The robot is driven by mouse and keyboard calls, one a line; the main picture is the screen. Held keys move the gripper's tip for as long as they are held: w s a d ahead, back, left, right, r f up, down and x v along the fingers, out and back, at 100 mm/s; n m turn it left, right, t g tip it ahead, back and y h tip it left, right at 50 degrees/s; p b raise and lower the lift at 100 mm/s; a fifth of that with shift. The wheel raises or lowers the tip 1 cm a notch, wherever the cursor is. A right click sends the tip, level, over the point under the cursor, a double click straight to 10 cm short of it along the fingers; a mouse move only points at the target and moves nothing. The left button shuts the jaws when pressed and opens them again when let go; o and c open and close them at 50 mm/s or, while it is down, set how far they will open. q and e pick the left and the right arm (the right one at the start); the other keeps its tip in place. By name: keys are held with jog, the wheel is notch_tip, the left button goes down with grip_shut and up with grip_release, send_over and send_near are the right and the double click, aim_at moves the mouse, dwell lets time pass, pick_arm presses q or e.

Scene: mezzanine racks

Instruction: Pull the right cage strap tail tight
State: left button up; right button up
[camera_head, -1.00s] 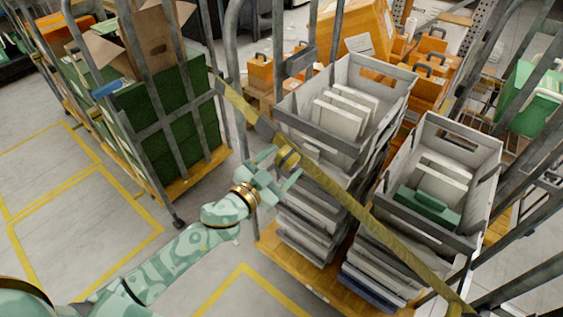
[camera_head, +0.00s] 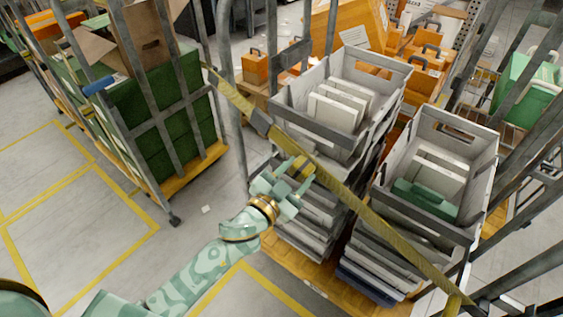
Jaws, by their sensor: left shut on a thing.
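The yellow cage strap (camera_head: 355,208) runs slantwise across the front of the right cage, from its upper left post down to the lower right. A dark grey buckle (camera_head: 262,122) sits on the strap near its left end. My left gripper (camera_head: 299,174) is shut on a short yellow strap tail (camera_head: 303,165), just below the strap and down-right of the buckle. The fingers partly hide the tail, and I cannot see how it runs to the buckle. My right gripper is not in view.
Behind the strap stand stacked grey crates (camera_head: 335,127) holding white and green items, on a wooden base. A left cage with green boxes (camera_head: 135,115) stands beside it. Clear floor with yellow lines (camera_head: 80,225) lies at the lower left.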

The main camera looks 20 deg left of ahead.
pick_arm(q)
jog(key=shift+o, duration=0.2)
jog(key=shift+s+d+f, duration=0.25)
jog(key=shift+d+f, duration=0.1)
jog(key=shift+d, duration=0.25)
jog(key=o, duration=1.4)
jog(key=shift+d, duration=0.15)
jog(key=shift+c, duration=0.2)
